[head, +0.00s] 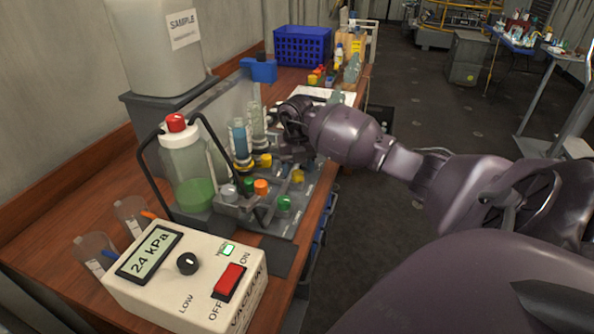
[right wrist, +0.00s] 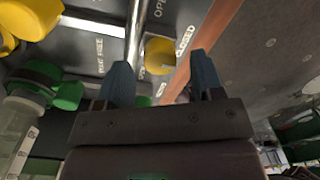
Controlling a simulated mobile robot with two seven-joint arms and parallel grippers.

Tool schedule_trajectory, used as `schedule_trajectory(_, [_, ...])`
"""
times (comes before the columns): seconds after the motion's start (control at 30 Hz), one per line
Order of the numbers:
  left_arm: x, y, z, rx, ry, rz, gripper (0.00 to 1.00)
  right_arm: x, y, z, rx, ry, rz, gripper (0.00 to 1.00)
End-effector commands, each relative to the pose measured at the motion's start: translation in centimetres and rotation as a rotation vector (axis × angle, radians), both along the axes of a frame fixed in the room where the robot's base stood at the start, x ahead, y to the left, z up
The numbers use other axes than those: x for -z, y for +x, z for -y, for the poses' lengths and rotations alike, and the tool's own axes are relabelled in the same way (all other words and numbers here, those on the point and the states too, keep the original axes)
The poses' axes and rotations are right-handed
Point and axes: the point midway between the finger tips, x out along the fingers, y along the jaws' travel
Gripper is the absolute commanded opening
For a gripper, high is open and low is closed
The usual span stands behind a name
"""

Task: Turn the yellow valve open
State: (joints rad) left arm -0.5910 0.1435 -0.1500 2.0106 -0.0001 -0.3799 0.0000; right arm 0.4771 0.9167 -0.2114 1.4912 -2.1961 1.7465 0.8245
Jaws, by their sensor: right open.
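A yellow valve knob (head: 297,176) sits near the panel's right edge, by the wood table edge. In the right wrist view a yellow knob (right wrist: 160,56) lies just past and between my fingertips, beside "OPEN" and "CLOSED" lettering. I take it to be the same knob. My right gripper (right wrist: 162,78) is open with nothing between its fingers. In the head view its arm reaches in from the right over the panel (head: 270,222), and the jaws are mostly hidden by the wrist. Another yellow knob (head: 265,160) sits farther back. My left gripper is not in view.
Orange (head: 261,187) and green (head: 285,203) knobs stand near the valve. A white vacuum box (head: 200,258) reading 24 kPa is in front. A red-capped bottle (head: 180,155) and clear tubes stand left. A blue crate (head: 301,46) is at the back.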

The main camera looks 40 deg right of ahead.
Motion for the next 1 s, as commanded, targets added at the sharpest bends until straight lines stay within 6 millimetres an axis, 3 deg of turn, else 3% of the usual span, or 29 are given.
schedule_trajectory(0.2, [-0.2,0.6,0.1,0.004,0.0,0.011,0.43,1.6,0.0,0.0,0.0,0.001,0.0,0.61])
schedule_trajectory(0.53, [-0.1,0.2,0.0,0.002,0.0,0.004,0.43,1.7,0.0,0.1,0.0,0.0,0.0,0.59])
schedule_trajectory(0.83, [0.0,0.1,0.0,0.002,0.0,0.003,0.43,1.7,0.0,0.1,0.0,0.0,0.0,0.14])
schedule_trajectory(1.0, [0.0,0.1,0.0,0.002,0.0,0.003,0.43,1.7,0.0,0.1,-0.006,0.0,0.001,0.12])
